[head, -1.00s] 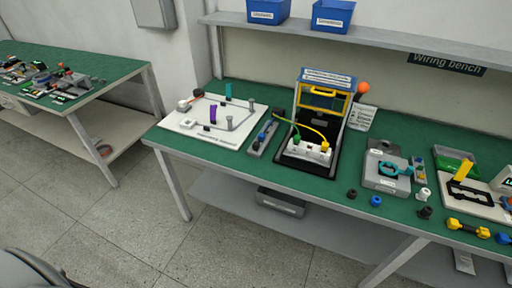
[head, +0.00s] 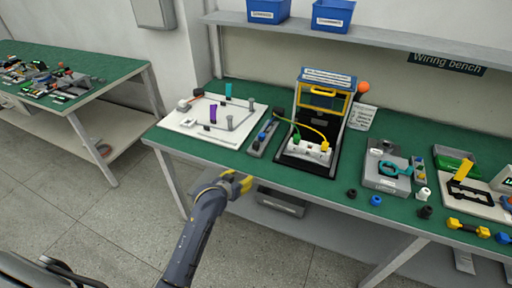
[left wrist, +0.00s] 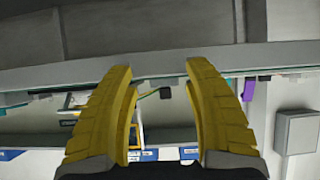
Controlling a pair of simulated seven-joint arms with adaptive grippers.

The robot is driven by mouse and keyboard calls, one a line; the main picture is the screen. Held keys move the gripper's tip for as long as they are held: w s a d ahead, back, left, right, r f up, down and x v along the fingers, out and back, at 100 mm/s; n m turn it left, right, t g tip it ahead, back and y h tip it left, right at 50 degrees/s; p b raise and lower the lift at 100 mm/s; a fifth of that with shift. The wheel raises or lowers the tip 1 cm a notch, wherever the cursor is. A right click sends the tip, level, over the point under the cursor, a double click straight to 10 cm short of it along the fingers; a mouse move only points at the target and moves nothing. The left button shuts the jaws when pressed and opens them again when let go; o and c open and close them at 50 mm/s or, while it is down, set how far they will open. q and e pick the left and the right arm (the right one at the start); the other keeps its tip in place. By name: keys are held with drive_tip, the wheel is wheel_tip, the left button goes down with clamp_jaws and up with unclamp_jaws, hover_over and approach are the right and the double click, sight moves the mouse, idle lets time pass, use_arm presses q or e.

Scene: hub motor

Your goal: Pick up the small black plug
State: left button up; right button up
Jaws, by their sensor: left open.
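Two other small black pieces lie at the bench front, one black knob (head: 351,194) and one black part (head: 424,212). My left gripper (head: 243,183), with yellow fingers, is in front of and below the bench edge, well apart from all of these. It is open and empty in the left wrist view (left wrist: 160,75). My right gripper is not seen.
The green bench (head: 255,170) holds a white board (head: 190,128), a power strip (head: 306,151) with green and yellow plugs, and a grey box (head: 385,178). The bench front edge lies between my left gripper and these. A shelf with blue bins (head: 332,16) hangs above.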

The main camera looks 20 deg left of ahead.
use_arm(q)
wheel_tip(320, 180, up, 11)
drive_tip(key=t, duration=0.2)
approach(256, 143)
drive_tip(key=x, duration=1)
drive_tip(key=shift+c, duration=0.3)
clamp_jaws()
